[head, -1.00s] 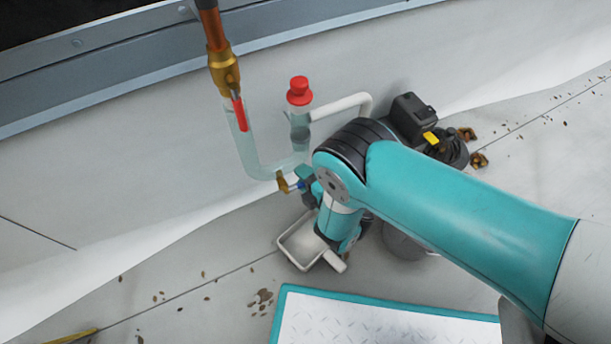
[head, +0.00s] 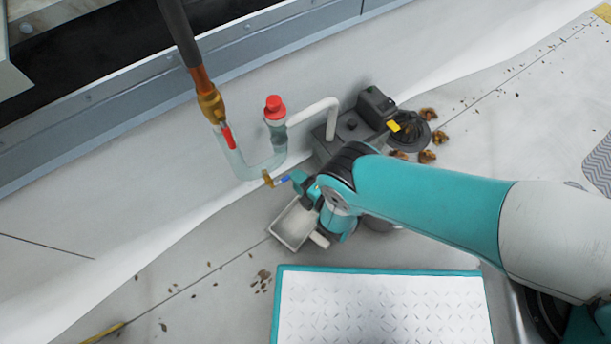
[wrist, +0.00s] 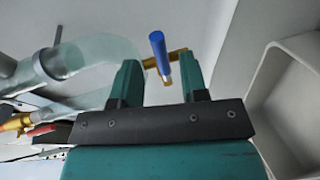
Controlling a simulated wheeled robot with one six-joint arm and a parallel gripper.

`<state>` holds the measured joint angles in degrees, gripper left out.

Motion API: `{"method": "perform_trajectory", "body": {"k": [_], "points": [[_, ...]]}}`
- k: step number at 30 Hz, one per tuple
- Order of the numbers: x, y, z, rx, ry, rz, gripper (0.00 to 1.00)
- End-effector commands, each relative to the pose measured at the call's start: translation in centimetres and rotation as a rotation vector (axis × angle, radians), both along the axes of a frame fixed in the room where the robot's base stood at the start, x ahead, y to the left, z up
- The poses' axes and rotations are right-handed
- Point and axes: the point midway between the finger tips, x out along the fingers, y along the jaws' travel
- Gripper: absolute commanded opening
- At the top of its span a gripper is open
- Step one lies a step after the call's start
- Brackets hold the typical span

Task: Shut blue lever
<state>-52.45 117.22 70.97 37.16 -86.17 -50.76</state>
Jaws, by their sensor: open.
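The blue lever (wrist: 158,44) sits on a brass valve (wrist: 178,54) at the low end of a clear bent pipe. In the wrist view the lever shows between the two fingers of my gripper (wrist: 160,75), apparently beyond their tips. My gripper is open and holds nothing. In the head view the blue lever (head: 284,179) is a small spot beside the brass fitting (head: 268,179). My gripper (head: 299,180) is just right of it there, partly hidden by my arm. I cannot tell whether a finger touches the lever.
The clear U-shaped pipe (head: 240,163) with a red cap (head: 275,107) rises behind the valve. A white scoop-like tray (head: 291,225) lies below my gripper. A dark pump-like unit (head: 375,106) stands at the back right. A teal-edged plate (head: 380,310) lies in front.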

Motion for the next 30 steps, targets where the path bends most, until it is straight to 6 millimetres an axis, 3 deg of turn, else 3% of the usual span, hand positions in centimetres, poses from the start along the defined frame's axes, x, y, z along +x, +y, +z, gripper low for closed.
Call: {"method": "perform_trajectory", "body": {"k": [1, 9, 30], "points": [[-0.3, -0.5, 0.8, -0.001, 0.001, -0.001, 0.4], [-1.3, -1.6, 0.6, -0.001, -0.001, -0.001, 0.4], [-1.4, -1.7, 0.4, -0.001, 0.0, 0.0, 0.4]]}}
